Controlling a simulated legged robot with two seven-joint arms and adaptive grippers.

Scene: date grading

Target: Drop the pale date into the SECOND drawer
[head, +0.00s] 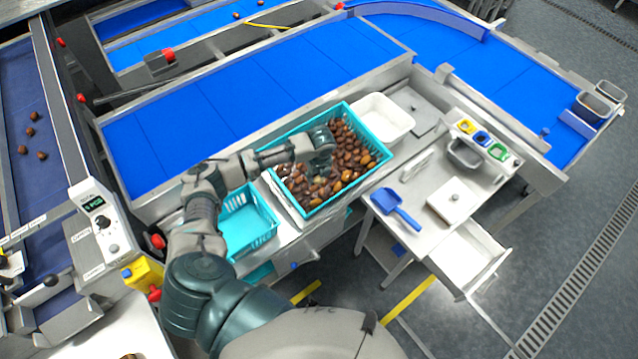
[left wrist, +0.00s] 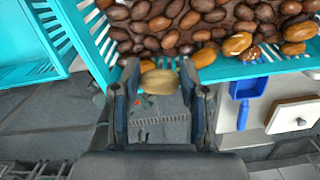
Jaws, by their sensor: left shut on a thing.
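My left gripper (head: 323,160) is above the dates in the turquoise crate (head: 372,177). In the left wrist view the two fingers (left wrist: 160,80) are closed on the pale date (left wrist: 160,84), a smooth light tan one held between the fingertips. An open, empty-looking pale drawer (head: 462,262) sticks out below the small steel table at the right. I cannot read a label on it. My right gripper is not in view.
The steel table holds a blue scoop (head: 397,207), a white board with a knob (head: 453,200) and a grey bin (head: 464,153). A white tray (head: 383,117) stands behind the crate. An empty turquoise basket (head: 248,222) is left of it. Blue conveyors lie beyond.

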